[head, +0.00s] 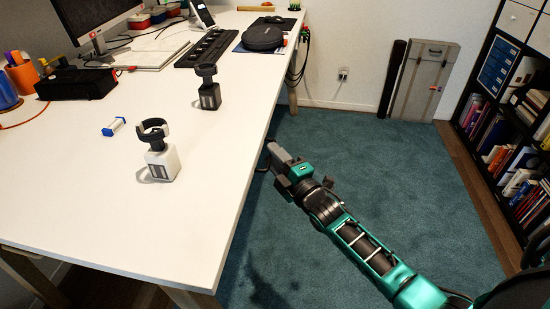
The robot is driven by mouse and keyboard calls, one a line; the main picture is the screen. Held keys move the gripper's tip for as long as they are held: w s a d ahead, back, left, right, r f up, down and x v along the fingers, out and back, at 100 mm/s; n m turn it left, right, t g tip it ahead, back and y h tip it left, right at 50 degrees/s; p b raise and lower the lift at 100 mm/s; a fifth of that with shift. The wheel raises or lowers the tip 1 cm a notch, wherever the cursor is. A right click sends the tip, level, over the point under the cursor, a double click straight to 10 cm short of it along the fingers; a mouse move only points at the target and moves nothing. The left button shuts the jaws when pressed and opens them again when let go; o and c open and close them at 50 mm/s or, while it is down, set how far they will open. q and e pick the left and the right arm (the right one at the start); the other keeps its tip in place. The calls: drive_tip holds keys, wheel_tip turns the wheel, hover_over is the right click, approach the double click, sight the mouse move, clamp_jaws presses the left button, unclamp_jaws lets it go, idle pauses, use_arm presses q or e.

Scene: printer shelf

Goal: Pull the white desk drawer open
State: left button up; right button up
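The white desk (95,205) fills the left half of the head view. No drawer front shows on it; the space under its right edge is hidden by the top. My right gripper (272,153) is beside the desk's right long edge, over the carpet, with its tip pointing up and left toward the edge. Its fingers are small and seen from behind, so I cannot tell whether they are open or shut, or whether they touch anything. My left gripper is out of view.
Two stands with dark bands (161,155) (208,88) and a small blue-white object (114,127) are on the desk. A keyboard (207,48) and dark case (263,36) lie farther back. A dark bookshelf (502,115) with white drawer fronts (515,20) stands right. Teal carpet (340,135) between is clear.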

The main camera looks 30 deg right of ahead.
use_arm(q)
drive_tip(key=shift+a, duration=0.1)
use_arm(e)
clamp_jaws()
idle(0.3)
use_arm(q)
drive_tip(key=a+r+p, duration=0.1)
drive_tip(key=p, duration=0.2)
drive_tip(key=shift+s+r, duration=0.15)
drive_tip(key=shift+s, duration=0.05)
use_arm(e)
drive_tip(key=s+d, duration=0.8)
drive_tip(key=d, duration=0.2)
drive_tip(key=shift+d, duration=0.3)
drive_tip(key=shift+o, duration=0.5)
unclamp_jaws()
